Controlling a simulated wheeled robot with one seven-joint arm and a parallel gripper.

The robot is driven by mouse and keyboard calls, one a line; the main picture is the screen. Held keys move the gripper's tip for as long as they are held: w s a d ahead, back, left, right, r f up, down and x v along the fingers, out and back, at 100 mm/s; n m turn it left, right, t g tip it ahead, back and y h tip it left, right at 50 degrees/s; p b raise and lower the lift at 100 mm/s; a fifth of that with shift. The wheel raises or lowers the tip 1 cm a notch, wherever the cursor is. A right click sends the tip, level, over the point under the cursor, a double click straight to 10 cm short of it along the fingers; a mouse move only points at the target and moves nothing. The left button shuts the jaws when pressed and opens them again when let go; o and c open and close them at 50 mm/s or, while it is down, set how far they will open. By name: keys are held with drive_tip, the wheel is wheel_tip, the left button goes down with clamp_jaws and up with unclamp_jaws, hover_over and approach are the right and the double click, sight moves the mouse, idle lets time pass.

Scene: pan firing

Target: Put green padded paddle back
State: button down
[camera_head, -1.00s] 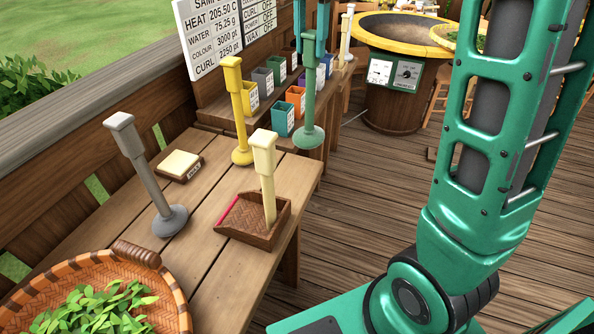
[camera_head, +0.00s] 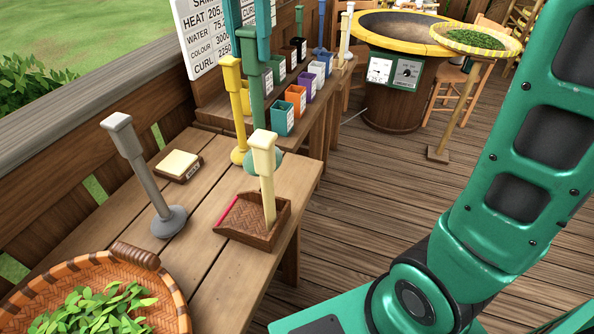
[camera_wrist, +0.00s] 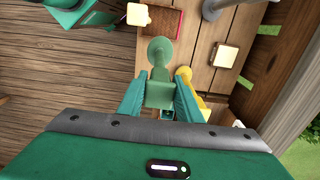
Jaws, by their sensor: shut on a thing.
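The green padded paddle (camera_head: 255,95) is upright, with its round base down and its handle up. My gripper (camera_head: 249,45) is shut on the top of its handle. The wrist view shows the paddle (camera_wrist: 161,52) between my two fingers (camera_wrist: 158,92). In the head view the green base is partly hidden behind the cream paddle (camera_head: 264,160) and close beside the yellow paddle's base (camera_head: 240,155). I cannot tell whether it touches the wooden table (camera_head: 212,185). A grey paddle (camera_head: 145,175) stands further left.
The cream paddle stands in a woven scoop (camera_head: 272,228). A small labelled block (camera_head: 179,165) lies near the grey paddle. A basket of leaves (camera_head: 165,275) is at front left. Coloured bins (camera_head: 283,120) stand behind, and a yellow-rimmed pan (camera_head: 400,70) is at the back.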

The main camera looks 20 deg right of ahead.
idle(0.3)
drive_tip(key=w+d+f, duration=0.5)
drive_tip(key=d+f, duration=0.5)
drive_tip(key=shift+w+f, duration=0.3)
drive_tip(key=shift+w, duration=0.1)
drive_tip(key=c, duration=1.3)
unclamp_jaws()
drive_tip(key=shift+f, duration=0.1)
drive_tip(key=r, duration=1)
drive_tip(key=shift+a+r, duration=0.35)
